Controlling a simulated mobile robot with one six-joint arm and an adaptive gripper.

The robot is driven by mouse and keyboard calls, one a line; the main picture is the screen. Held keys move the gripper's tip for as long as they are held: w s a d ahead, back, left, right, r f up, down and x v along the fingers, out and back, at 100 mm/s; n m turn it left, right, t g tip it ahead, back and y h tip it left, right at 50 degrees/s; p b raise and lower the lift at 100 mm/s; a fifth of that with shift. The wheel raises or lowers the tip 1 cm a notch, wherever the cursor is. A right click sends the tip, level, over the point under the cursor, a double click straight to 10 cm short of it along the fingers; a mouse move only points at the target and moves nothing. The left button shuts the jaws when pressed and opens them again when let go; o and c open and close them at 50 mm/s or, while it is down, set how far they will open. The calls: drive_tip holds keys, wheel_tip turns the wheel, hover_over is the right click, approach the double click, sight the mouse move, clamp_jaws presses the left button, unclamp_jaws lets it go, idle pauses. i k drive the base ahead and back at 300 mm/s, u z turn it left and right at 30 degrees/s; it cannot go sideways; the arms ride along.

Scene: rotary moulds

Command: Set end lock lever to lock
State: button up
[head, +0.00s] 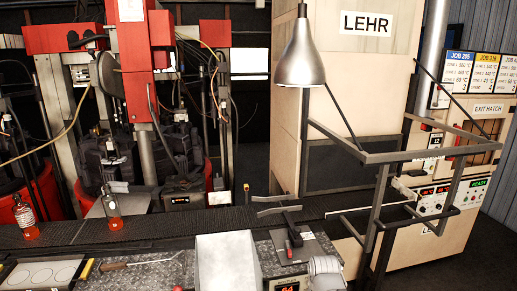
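No part labelled as the end lock lever can be made out. A small dark upright lever with a yellow-orange tip (247,188) stands at the conveyor edge in the middle of the head view. Just right of it is a dark metal fixture (278,209) with flat arms. A red-handled part (289,248) sits below that fixture, on or beside a grey plate. Which of these is the lock lever, and what position it is in, I cannot tell.
A dark conveyor (150,222) crosses toward the lehr (367,70). The bench holds a white box (227,262) and a hooked tool (140,262). A lamp (300,60) and metal frame (380,157) stand right.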

sight(287, 242)
drive_tip(key=k, duration=1.35)
drive_tip(key=u, duration=0.4)
drive_tip(key=i, duration=1.7)
drive_tip(key=z, duration=0.55)
